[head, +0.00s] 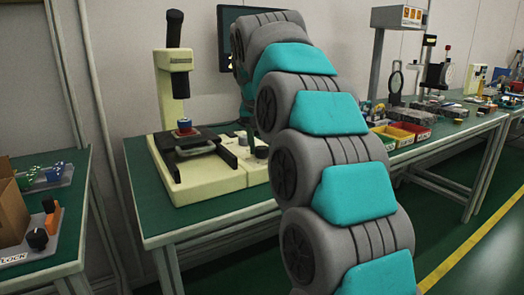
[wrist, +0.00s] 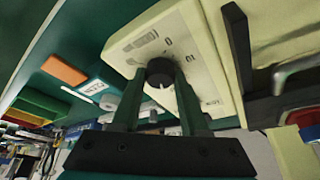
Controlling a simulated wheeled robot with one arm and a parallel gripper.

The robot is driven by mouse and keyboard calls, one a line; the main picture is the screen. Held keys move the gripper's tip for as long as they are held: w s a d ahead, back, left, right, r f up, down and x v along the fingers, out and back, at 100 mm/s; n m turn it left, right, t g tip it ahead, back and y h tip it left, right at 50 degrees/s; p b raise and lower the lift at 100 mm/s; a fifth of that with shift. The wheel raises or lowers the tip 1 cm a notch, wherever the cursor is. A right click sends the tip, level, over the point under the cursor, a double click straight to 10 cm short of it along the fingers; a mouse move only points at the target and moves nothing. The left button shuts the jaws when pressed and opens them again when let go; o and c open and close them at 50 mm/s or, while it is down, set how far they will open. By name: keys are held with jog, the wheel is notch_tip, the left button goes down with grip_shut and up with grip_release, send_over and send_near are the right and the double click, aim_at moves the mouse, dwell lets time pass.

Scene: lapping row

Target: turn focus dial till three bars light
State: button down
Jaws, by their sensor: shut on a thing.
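The focus dial (wrist: 160,68) is a dark round knob on a cream panel (wrist: 202,58) in the wrist view. My gripper (wrist: 161,84) is shut on it, with one dark green finger on each side. A row of small grey bar-like marks (wrist: 141,41) is on the panel beyond the dial; I cannot tell whether any are lit. In the head view the cream instrument (head: 208,180) stands on the green bench, with a black upper tube and a dark stage. My arm hides my gripper and part of the panel there.
In the wrist view a dark stage bar (wrist: 237,55) stands close to the right of the panel. An orange block (wrist: 64,69) and a white label plate (wrist: 92,90) lie to the left. In the head view, coloured bins (head: 408,131) sit right of my arm.

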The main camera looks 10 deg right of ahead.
jog(key=shift+m, duration=0.6)
jog(key=shift+a+g, duration=0.1)
jog(key=shift+g, duration=0.2)
jog(key=shift+h, duration=0.3)
jog(key=shift+c, duration=2.1)
grip_release()
jog(key=shift+r, duration=0.15)
jog(key=p+v, duration=0.2)
jog(key=v, duration=0.5)
jog(key=shift+s+r+p, duration=0.15)
jog(key=shift+r+p, duration=0.1)
jog(key=shift+p, duration=0.15)
jog(key=shift+s+f, duration=0.1)
